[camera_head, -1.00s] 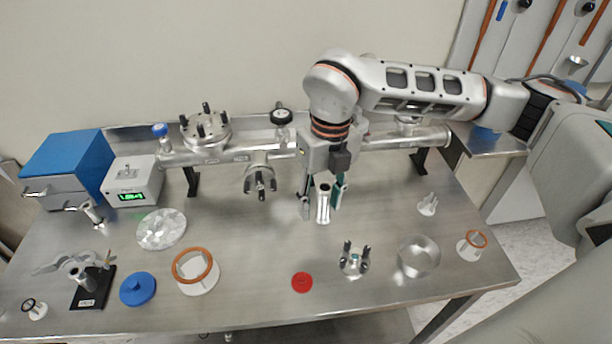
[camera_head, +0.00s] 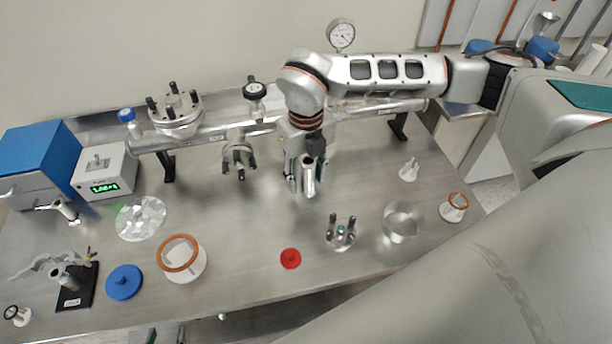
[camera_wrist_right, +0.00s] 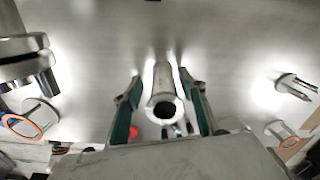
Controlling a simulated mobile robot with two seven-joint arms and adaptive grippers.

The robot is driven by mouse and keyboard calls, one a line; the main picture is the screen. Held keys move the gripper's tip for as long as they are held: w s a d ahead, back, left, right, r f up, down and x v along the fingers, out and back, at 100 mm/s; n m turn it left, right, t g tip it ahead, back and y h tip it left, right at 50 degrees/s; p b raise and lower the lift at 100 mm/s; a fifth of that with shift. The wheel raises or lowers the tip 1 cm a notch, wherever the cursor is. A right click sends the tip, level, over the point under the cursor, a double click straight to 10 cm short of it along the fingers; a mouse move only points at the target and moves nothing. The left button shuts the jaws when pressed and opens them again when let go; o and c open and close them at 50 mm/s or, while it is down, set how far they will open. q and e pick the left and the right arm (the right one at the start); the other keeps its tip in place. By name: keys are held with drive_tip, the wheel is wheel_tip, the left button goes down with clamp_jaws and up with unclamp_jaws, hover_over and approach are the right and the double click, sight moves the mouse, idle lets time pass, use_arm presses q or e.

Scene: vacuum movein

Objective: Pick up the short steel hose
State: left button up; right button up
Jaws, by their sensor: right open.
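The short steel hose, a smooth metal tube with an open flanged end, stands upright on the steel table (camera_head: 250,285) in the head view (camera_head: 309,181). In the right wrist view the hose (camera_wrist_right: 163,97) lies between the two green-padded fingers. My right gripper (camera_head: 306,176) is open, with one finger on each side of the hose. In the wrist view the right gripper (camera_wrist_right: 158,80) shows gaps between the hose and both fingers. My left gripper is not in view.
A long steel pipe assembly (camera_head: 205,145) on stands runs behind the gripper. A white, orange-rimmed ring (camera_head: 186,264) sits to the left.

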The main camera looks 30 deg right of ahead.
clamp_jaws()
drive_tip(key=shift+w, duration=0.1)
